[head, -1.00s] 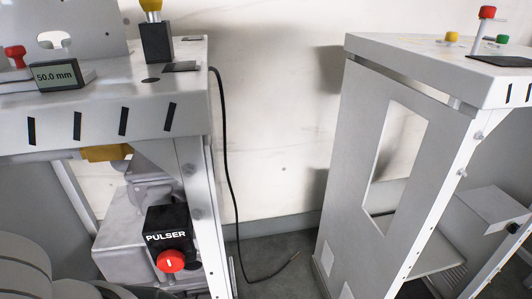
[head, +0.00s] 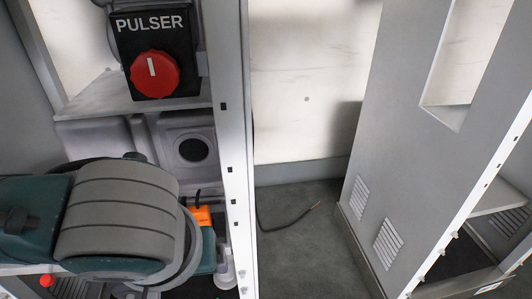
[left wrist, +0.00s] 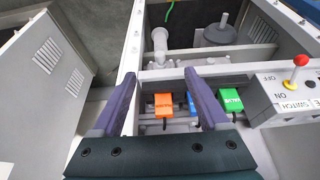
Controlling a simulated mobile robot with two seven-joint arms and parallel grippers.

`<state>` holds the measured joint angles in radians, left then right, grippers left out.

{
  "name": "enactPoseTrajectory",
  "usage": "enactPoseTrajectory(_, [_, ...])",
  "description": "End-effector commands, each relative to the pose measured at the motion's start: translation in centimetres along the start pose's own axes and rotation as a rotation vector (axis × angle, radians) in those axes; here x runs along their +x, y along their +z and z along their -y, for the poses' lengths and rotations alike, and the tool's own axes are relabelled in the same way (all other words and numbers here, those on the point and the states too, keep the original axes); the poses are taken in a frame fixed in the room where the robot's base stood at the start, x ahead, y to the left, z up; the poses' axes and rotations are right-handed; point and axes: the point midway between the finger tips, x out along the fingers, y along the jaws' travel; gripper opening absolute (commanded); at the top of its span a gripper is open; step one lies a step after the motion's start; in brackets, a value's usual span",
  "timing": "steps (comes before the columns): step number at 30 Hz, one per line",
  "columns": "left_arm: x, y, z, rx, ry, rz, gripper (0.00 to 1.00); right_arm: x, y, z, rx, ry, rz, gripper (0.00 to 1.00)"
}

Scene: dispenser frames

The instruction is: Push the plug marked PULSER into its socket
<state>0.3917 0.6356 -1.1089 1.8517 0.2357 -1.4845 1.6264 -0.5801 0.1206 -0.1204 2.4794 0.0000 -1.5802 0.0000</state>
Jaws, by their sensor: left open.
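An orange plug (head: 203,216) with a dark cable loop sits low inside the left frame. It also shows in the left wrist view (left wrist: 163,104), beside a blue plug (left wrist: 191,104) and a green plug (left wrist: 232,100) with white lettering. I cannot read PULSER on any plug; that word shows on a black box (head: 182,28) with a red knob. My left gripper (left wrist: 160,76) is open, and the orange plug appears between its fingers with no visible contact. I cannot make out the socket for certain. My right gripper is not in view.
A white post (head: 234,150) bounds the left frame on the right. A switch box (left wrist: 292,100) with a red-tipped lever stands right of the plugs. A loose cable (head: 290,222) lies there.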

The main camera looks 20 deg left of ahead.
Motion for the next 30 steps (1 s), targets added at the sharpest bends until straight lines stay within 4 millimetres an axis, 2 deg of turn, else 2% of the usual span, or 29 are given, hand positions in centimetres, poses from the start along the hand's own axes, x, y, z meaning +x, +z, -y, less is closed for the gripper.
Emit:
enactPoseTrajectory(1, [0.6,-1.1,0.0,-0.004,0.0,-0.007,0.78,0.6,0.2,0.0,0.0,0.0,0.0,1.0])
enactPoseTrajectory(6, [1.8,-3.9,0.0,-0.002,0.0,-0.005,0.78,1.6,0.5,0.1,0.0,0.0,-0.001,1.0])
enactPoseTrajectory(14, [2.6,-6.1,0.0,-0.002,0.0,-0.002,0.78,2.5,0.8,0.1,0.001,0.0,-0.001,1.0])
enactPoseTrajectory(21, [4.2,-9.8,-0.1,-0.003,0.001,-0.004,0.78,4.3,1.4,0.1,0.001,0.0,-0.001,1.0])
enactPoseTrajectory(24, [5.1,-9.7,0.0,0.002,0.002,-0.001,0.78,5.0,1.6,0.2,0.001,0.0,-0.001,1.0])
enactPoseTrajectory(30, [5.1,-9.8,0.0,0.002,0.002,0.0,0.78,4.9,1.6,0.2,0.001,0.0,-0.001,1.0])
